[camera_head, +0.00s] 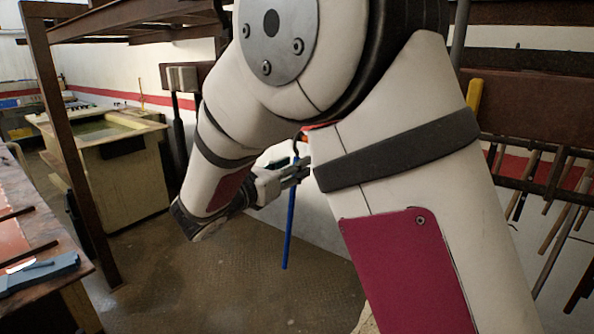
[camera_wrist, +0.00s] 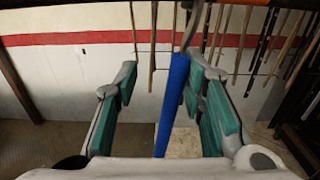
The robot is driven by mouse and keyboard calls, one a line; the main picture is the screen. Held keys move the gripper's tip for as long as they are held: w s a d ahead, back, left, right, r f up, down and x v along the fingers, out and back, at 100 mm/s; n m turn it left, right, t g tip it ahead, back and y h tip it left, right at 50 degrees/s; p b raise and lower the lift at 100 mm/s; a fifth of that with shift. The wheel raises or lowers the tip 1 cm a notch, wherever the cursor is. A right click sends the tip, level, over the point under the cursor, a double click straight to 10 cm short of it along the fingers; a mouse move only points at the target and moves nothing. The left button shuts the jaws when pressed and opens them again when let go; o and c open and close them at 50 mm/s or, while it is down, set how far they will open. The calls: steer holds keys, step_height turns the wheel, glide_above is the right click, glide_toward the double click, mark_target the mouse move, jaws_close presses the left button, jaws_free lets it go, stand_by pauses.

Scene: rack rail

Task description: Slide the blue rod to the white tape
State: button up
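The blue rod (camera_head: 289,225) hangs upright from a dark hook at its top in the head view. My gripper (camera_head: 296,174) is at the rod's upper part, just below the hook. In the wrist view the blue rod (camera_wrist: 172,105) stands between the teal-padded fingers of my gripper (camera_wrist: 160,88). The fingers are apart. A wide gap shows between the rod and the left finger, and the rod is close to the right finger; whether it touches is unclear. The rail above the hook is mostly hidden behind my arm. I cannot make out the white tape.
Several thin rods (camera_head: 544,180) hang from a brown rack (camera_head: 535,103) at the right. They also show behind my gripper in the wrist view (camera_wrist: 230,45). A brown post (camera_head: 62,140) and a workbench (camera_head: 45,265) stand at the left. The floor (camera_head: 200,285) below is clear.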

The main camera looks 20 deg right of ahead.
steer(key=shift+w+a+b, duration=0.3)
steer(key=shift+w+a, duration=0.3)
steer(key=shift+w, duration=0.3)
steer(key=w+a+b, duration=0.4)
steer(key=w+a, duration=0.2)
steer(key=w, duration=0.2)
stand_by(0.8)
steer(key=shift+w, duration=0.15)
steer(key=shift+w+a+b, duration=0.45)
steer(key=shift+w+b, duration=0.05)
steer(key=shift+w, duration=0.05)
steer(key=shift+w+a+b, duration=0.35)
steer(key=shift+w+a, duration=0.05)
steer(key=shift+w, duration=0.15)
steer(key=shift+w+a+b, duration=0.5)
steer(key=shift+w+a, duration=0.1)
steer(key=shift+w, duration=0.2)
steer(key=shift+w+a, duration=0.15)
steer(key=shift+w, duration=0.05)
